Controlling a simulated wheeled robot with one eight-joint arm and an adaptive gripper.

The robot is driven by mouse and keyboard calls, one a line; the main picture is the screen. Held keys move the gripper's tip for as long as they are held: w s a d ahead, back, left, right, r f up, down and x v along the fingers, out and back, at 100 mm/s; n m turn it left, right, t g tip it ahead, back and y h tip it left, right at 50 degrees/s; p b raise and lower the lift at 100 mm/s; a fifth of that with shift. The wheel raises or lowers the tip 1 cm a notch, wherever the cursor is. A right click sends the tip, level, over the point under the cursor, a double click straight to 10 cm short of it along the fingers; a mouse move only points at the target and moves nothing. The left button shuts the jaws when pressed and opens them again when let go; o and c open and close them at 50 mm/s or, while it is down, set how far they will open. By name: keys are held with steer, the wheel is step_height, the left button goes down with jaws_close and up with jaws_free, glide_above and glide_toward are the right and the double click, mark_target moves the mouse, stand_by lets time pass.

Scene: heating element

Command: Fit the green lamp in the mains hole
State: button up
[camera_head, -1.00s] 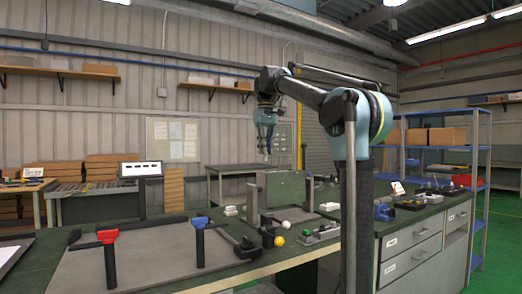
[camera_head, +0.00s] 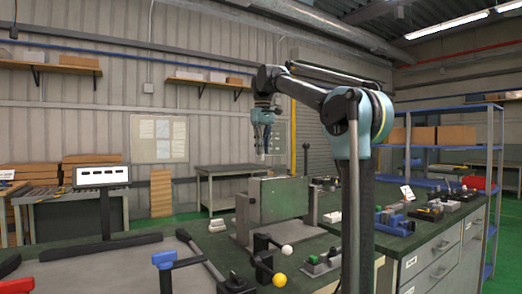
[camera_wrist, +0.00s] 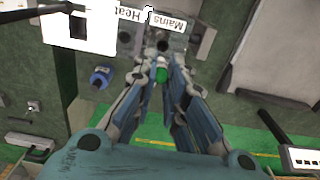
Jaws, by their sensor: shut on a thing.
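In the wrist view the green lamp (camera_wrist: 161,74) sits between the fingertips of my gripper (camera_wrist: 160,78), which is shut on it. Just beyond it is a grey panel (camera_wrist: 177,42) with white labels reading "Mains" (camera_wrist: 172,23) and "Heat" (camera_wrist: 129,15). A dark round hole (camera_wrist: 163,45) lies below the Mains label, a little above the lamp in the picture. The lamp appears apart from the hole; the height between them is hard to tell. In the head view my gripper (camera_head: 262,150) hangs above the bench, and the lamp is too small to make out.
A blue part (camera_wrist: 101,77) lies left of the gripper in the wrist view. In the head view a green box (camera_head: 282,199) stands on the bench, with white (camera_head: 287,250) and yellow (camera_head: 279,280) knobs in front. Blue (camera_head: 394,222) and other small parts lie to the right.

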steer(key=shift+a, duration=0.2)
steer(key=shift+f, duration=2.85)
steer(key=shift+s+f, duration=0.15)
steer(key=shift+f, duration=1.6)
steer(key=o, duration=0.8)
step_height(320, 180, up, 12)
steer(key=shift+f, duration=0.1)
stand_by(0.4)
stand_by(0.4)
